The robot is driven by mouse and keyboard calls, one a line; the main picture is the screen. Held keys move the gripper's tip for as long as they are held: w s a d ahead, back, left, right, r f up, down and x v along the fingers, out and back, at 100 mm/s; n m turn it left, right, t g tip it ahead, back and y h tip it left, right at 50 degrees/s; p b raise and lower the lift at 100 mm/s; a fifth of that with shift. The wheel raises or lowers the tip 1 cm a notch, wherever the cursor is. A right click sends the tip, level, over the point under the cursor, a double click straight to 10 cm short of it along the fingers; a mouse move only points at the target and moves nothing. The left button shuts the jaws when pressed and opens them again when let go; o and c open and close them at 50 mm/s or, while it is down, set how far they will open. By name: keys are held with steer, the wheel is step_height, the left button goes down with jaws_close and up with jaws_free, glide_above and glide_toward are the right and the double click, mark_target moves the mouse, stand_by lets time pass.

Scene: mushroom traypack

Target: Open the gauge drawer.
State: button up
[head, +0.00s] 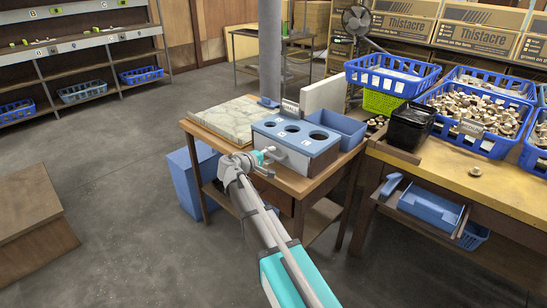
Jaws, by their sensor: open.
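The gauge box (317,153) stands on a small wooden table. It has a blue top with three round holes of growing size from left to right, and a pale grey front. I see no gap showing a pulled-out drawer; the left part of the front is partly hidden by my gripper. My gripper (268,158) is at the left part of this front, close to it. Its jaws are open, small and partly hidden in this view. I cannot tell whether they touch the front or a handle. My arm reaches up to it from the bottom of the picture.
A stone-like slab (222,120) lies left of the gauge box, and a blue bin (345,128) stands behind it at right. A grey post (270,50) rises behind the table. The workbench (460,180) with mushroom crates is at right. Open floor lies at left.

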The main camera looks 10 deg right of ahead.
steer(key=shift+w+d, duration=0.2)
steer(key=shift+d, duration=0.1)
jaws_close()
